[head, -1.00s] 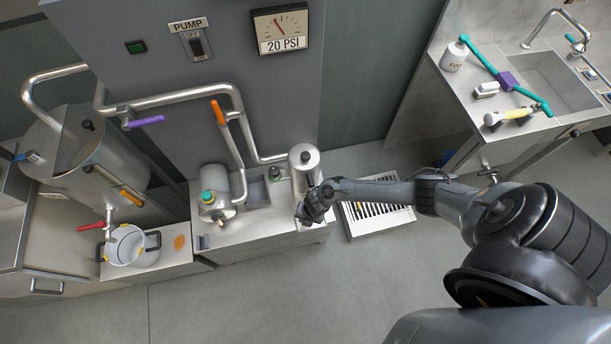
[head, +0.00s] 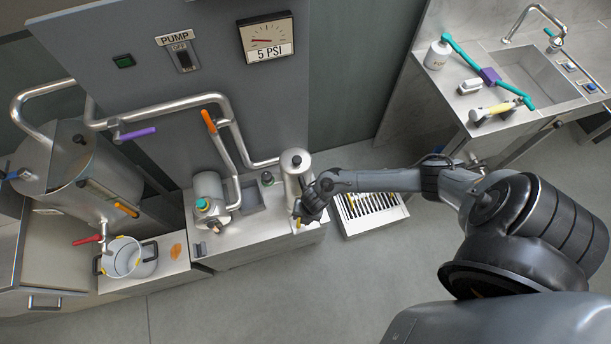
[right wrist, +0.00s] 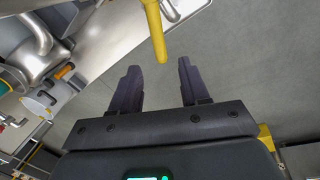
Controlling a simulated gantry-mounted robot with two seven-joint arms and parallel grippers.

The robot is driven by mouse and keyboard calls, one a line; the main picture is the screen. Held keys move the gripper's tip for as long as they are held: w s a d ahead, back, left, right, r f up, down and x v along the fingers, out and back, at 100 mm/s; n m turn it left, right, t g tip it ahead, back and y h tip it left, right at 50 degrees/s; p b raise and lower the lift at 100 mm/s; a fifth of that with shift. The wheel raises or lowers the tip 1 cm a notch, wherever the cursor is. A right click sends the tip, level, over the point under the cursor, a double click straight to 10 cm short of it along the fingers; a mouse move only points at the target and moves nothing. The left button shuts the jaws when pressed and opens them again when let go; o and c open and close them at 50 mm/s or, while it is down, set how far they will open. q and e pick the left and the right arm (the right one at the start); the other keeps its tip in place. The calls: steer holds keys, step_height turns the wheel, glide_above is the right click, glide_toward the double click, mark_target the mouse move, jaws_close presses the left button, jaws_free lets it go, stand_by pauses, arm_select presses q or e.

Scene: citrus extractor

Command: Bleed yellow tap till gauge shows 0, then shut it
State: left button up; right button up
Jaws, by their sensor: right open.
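The gauge (head: 267,38) on the grey wall panel reads 5 PSI, with its needle near the left end of the dial. My right gripper (head: 299,219) is beside the steel filter housing (head: 297,163), above the front right of the counter. In the right wrist view the yellow tap handle (right wrist: 155,30) points down, its free end between the tips of my open right gripper (right wrist: 158,66). No clear contact with either finger shows. In the head view only a sliver of yellow shows by the gripper; the tap's body is hidden. My left gripper is out of view.
A floor drain grate (head: 370,212) lies right of the counter. A pump switch (head: 183,56), a purple-handled valve (head: 137,133) and an orange-handled valve (head: 209,121) are on the panel and pipes. A pot (head: 125,257) stands below the tank at left. A sink (head: 540,77) is at right.

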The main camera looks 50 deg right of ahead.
steer(key=r, duration=0.2)
steer(key=s+r, duration=0.1)
steer(key=r, duration=0.1)
steer(key=shift+d+r+p, duration=0.2)
steer(key=shift+r+p, duration=0.05)
steer(key=shift+p, duration=0.15)
steer(key=shift+f, duration=0.1)
